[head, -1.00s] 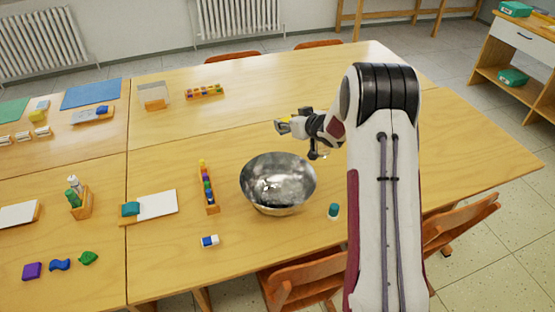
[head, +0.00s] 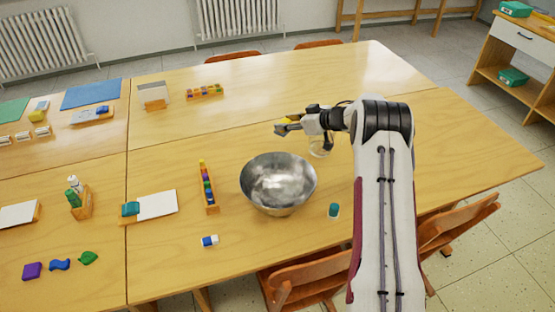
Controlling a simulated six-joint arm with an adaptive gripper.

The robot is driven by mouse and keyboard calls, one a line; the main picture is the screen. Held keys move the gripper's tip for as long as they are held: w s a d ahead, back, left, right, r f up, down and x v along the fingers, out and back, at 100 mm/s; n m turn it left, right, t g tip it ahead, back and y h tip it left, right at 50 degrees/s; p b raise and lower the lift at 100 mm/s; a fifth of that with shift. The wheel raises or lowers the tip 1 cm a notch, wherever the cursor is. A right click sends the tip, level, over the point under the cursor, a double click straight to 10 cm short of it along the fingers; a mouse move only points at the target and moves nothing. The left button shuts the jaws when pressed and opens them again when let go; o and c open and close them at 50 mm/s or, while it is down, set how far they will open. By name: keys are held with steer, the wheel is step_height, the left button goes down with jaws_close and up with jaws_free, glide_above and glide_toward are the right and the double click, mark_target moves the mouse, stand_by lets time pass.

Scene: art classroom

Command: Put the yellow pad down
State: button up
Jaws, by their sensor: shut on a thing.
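My gripper (head: 279,128) is shut on the yellow pad (head: 290,120), of which only a small yellow part shows between and above the fingers. They are over the far part of the near right table (head: 420,160), behind the metal bowl. The fingers point left. I cannot tell whether the pad touches the table.
A metal bowl (head: 278,182) stands in front of my gripper. A clear jar (head: 320,147) is partly hidden under my wrist. A green-capped item (head: 333,210), a blue-and-white block (head: 209,241) and a peg rack (head: 208,187) stand nearby. The table's right side is clear.

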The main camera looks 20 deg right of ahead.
steer(key=shift+s+a+f+n+g+y, duration=0.15)
steer(key=shift+a+f+n+g+y, duration=0.1)
steer(key=shift+a+n+g+y, duration=0.35)
steer(key=shift+s+a+r+n+y, duration=0.3)
steer(key=shift+n+y, duration=0.1)
steer(key=shift+n, duration=0.1)
steer(key=shift+s+a+f+g, duration=0.15)
steer(key=shift+s+a+g, duration=0.15)
steer(key=shift+s+a, duration=0.3)
steer(key=shift+f, duration=3.1)
steer(key=shift+f, duration=1.9)
steer(key=shift+f, duration=0.15)
